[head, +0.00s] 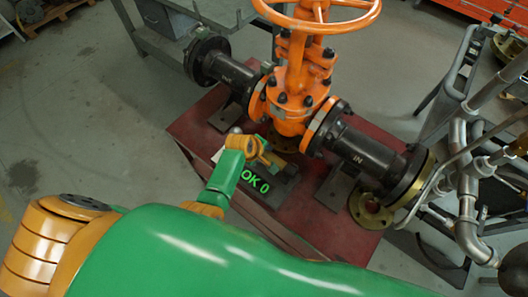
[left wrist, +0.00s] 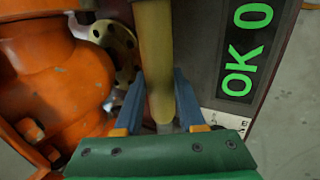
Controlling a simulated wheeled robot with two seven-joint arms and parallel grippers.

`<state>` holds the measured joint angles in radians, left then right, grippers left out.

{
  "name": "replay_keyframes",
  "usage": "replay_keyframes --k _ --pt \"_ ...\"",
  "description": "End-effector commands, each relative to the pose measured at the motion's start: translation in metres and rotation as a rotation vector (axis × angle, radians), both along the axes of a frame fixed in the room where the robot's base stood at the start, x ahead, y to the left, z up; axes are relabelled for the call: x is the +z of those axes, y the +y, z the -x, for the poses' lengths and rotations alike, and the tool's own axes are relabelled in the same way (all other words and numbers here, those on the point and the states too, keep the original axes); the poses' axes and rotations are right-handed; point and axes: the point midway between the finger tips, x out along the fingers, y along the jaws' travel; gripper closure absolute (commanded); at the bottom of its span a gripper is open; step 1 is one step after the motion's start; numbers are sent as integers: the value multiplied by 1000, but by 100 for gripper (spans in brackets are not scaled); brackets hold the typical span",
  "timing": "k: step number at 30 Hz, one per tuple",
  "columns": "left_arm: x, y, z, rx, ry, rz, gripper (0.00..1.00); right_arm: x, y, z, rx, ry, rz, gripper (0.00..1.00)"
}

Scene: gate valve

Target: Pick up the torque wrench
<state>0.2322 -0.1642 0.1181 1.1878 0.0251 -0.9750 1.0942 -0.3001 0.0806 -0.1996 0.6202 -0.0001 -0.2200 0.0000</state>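The torque wrench shows in the left wrist view as a yellow handle (left wrist: 154,50) running down between the blue fingers of my left gripper (left wrist: 160,95). The fingers lie close along both sides of the handle and look shut on it. In the head view my left gripper (head: 250,148) is over the red table, just in front of the orange valve, and the arm hides most of the wrench. Whether the wrench is clear of its support cannot be told. My right gripper is not in view.
A dark box with a green "OK 0" display (head: 255,182) stands beside the gripper. The orange gate valve (head: 293,105) with black flanged pipes (head: 362,152) spans the red table (head: 190,124). Grey pipes (head: 467,180) and a grey cart (head: 452,90) stand at right.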

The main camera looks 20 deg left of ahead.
Motion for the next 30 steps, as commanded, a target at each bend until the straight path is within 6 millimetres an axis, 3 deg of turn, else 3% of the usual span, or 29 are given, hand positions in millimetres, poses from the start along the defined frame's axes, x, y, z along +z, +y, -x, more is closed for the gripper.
replay_keyframes --k 1,3,30 --pt "0 0 0 0 1 0 88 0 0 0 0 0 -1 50" --pt "0 0 0 0 1 0 100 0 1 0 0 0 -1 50" --pt "-1 0 1 -1 2 -1 100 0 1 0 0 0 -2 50"
